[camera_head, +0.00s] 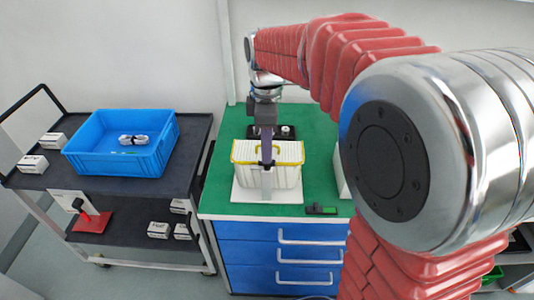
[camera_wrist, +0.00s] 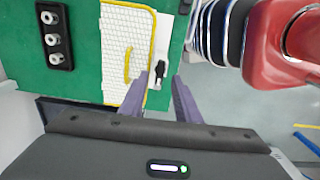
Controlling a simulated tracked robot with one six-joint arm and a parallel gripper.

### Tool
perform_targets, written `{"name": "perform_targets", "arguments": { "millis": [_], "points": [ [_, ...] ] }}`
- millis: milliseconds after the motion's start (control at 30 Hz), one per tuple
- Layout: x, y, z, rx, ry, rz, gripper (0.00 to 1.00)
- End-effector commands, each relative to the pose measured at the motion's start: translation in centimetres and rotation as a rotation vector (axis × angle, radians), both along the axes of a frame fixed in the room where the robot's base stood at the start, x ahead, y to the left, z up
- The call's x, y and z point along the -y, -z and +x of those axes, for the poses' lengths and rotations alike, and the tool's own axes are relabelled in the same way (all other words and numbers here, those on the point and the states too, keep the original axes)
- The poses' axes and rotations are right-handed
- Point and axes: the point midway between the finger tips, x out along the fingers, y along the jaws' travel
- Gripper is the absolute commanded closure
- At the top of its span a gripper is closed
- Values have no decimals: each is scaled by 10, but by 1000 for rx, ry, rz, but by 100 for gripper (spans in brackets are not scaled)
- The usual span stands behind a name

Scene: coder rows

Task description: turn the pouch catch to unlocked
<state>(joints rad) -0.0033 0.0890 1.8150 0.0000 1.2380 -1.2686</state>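The white ribbed pouch (camera_head: 262,180) with yellow trim stands on a white plate (camera_head: 250,196) on the green worktop. In the wrist view the pouch (camera_wrist: 115,45) shows its yellow edge and a yellow handle. A small black catch (camera_wrist: 164,59) with a short lever shows beside that yellow edge, over a pale strip. My gripper (camera_wrist: 160,76) is open, its two purple fingers apart, with the catch just beyond and roughly between the fingertips. I cannot tell if they touch it. In the head view my gripper (camera_head: 266,160) hangs at the pouch and the catch cannot be made out.
A black block with several round knobs (camera_wrist: 55,37) lies behind the pouch. A small dark device (camera_head: 321,210) sits near the worktop's front edge. A blue bin (camera_head: 110,160) stands on a dark cart (camera_head: 50,181) at left. My red arm hides the right side.

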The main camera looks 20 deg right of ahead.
Motion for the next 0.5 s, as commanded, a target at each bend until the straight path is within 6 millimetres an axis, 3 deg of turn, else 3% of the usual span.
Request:
{"name": "perform_targets", "arguments": {
  "millis": [500],
  "points": [
    [0, -89, 1, 3, 0, 0, 70]
  ]
}}
